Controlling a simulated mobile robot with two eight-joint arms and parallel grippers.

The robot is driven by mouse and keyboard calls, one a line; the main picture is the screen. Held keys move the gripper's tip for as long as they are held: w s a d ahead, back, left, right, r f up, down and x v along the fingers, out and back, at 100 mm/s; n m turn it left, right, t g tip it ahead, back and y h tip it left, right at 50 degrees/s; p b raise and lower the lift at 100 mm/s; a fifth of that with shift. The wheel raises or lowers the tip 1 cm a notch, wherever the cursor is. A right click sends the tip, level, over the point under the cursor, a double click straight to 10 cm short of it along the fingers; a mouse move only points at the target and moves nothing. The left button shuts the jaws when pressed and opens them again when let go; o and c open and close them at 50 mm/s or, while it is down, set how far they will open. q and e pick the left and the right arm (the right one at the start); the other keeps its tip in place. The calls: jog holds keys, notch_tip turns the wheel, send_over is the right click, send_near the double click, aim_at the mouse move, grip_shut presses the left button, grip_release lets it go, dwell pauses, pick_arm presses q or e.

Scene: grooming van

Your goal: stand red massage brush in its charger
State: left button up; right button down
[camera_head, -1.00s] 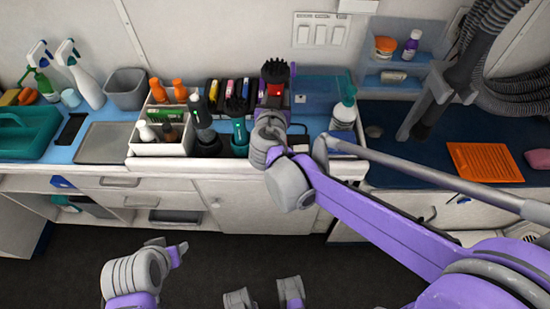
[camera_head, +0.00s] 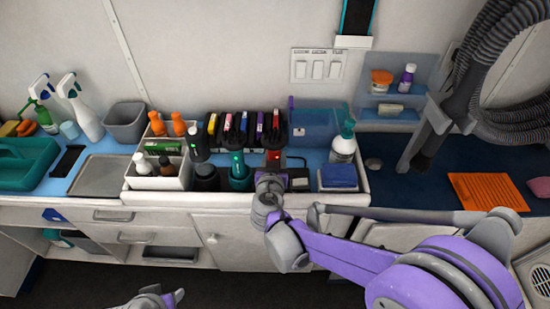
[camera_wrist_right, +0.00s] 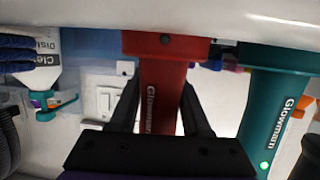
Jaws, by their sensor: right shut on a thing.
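The red massage brush (camera_head: 273,156) stands upright, black head up, at the counter's front, right of a teal brush (camera_head: 238,169). My right gripper (camera_head: 270,182) is shut on its red handle; the right wrist view shows the handle (camera_wrist_right: 163,92) between the two dark fingers (camera_wrist_right: 162,112). That view appears upside down, with the brush's wider red lower end at its top. The charger under the brush cannot be made out; my gripper and the counter edge hide that spot. I cannot tell whether the brush touches it. My left gripper (camera_head: 170,297) is low at the bottom edge, empty.
A white bottle caddy (camera_head: 160,178) stands left of the brushes. A rack of coloured items (camera_head: 243,125) is behind. Floor before the drawers is clear.

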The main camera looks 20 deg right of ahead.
jog(key=shift+c, duration=1.8)
grip_release()
jog(key=shift+f, duration=0.1)
jog(key=shift+r, duration=0.25)
jog(key=p+v, duration=0.1)
jog(key=v, duration=1.1)
jog(key=s+d+f+n+g, duration=0.1)
jog(key=s+d+f+g, duration=0.45)
jog(key=s+d, duration=0.25)
jog(key=s+a+f+n+g+y, duration=0.1)
jog(key=s+y, duration=0.4)
jog(key=s, duration=0.5)
jog(key=shift+a+f+n+g, duration=0.35)
jog(key=shift+f+n+g, duration=0.4)
jog(key=shift+n+g, duration=0.35)
